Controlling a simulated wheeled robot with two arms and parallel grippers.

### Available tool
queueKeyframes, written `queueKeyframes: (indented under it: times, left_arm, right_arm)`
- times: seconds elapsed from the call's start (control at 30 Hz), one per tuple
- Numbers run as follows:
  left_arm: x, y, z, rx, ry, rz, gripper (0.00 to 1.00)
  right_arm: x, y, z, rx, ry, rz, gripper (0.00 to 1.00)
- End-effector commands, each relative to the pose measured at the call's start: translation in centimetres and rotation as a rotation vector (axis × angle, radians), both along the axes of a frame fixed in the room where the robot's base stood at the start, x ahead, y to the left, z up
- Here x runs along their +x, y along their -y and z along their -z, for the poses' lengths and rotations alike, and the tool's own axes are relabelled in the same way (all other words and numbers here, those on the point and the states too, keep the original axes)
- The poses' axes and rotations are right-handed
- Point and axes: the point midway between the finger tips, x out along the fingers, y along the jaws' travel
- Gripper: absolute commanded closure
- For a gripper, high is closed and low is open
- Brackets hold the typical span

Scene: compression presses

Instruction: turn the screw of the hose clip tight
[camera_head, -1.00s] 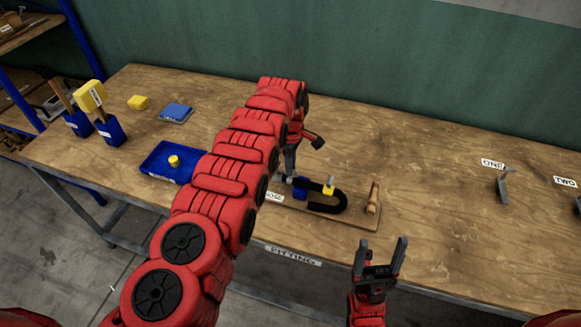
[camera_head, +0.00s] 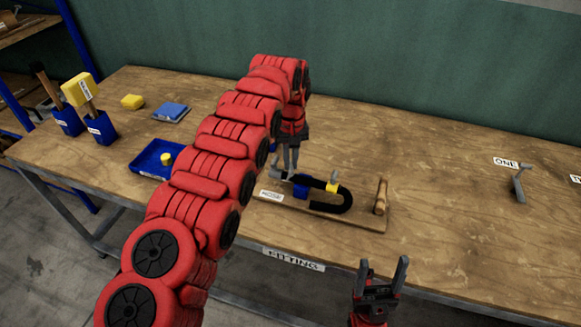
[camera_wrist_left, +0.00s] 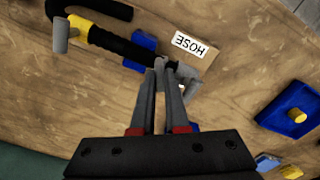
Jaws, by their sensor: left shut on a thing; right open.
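A black hose (camera_head: 346,203) bends in a U on a wooden board labelled HOSE. A yellow clip (camera_head: 333,187) with a grey screw sits around it; the clip also shows in the left wrist view (camera_wrist_left: 78,29). A blue block (camera_head: 300,190) holds the hose near its left end. My left gripper (camera_head: 288,173) points down at that end, left of the clip and apart from it. Its fingers (camera_wrist_left: 160,66) are shut on a small grey piece at the hose end, mostly hidden between the tips. My right gripper (camera_head: 384,268) is open and empty in front of the bench.
A wooden peg (camera_head: 381,196) stands at the board's right end. A blue tray (camera_head: 145,168) with a yellow piece lies to the left. Blue holders (camera_head: 101,130), a yellow block and a blue pad are farther left. A grey stand (camera_head: 519,184) is at right. The bench between is clear.

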Motion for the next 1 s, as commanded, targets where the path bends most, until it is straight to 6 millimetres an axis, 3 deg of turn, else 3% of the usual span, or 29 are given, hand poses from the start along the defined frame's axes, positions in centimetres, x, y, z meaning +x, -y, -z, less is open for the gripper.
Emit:
queueKeyframes:
  times: [0.13,0.5,1.0]
  left_arm:
    - [0.02,-0.02,0.31,0.0,0.0,0.133,1.0]
    - [-0.02,0.0,0.04,0.0,-0.001,0.413,1.0]
    - [0.03,0.0,-0.02,0.0,0.002,0.55,1.0]
  right_arm:
    - [0.0,0.0,0.98,0.0,0.0,0.0,0.3]
    - [0.0,0.0,1.06,0.0,0.0,0.0,0.3]
    - [0.0,0.0,0.95,0.0,0.0,0.0,0.3]
